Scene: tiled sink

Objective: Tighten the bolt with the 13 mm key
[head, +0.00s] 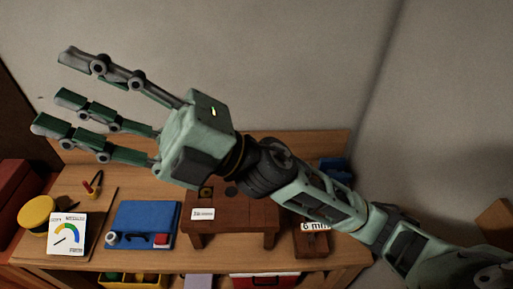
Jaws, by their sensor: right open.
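My right gripper (57,90) has three spread fingers, is open and empty, and hangs in the air above the left part of the bench. No 13 mm key can be made out. My left gripper is not in view.
The wooden bench (70,262) holds a blue mat (147,219) with small items, a gauge card (67,234), a yellow round object (37,211) and a red-and-yellow tool (94,183). A yellow bin (130,281) and a red box (265,281) are at the front. A wall stands behind.

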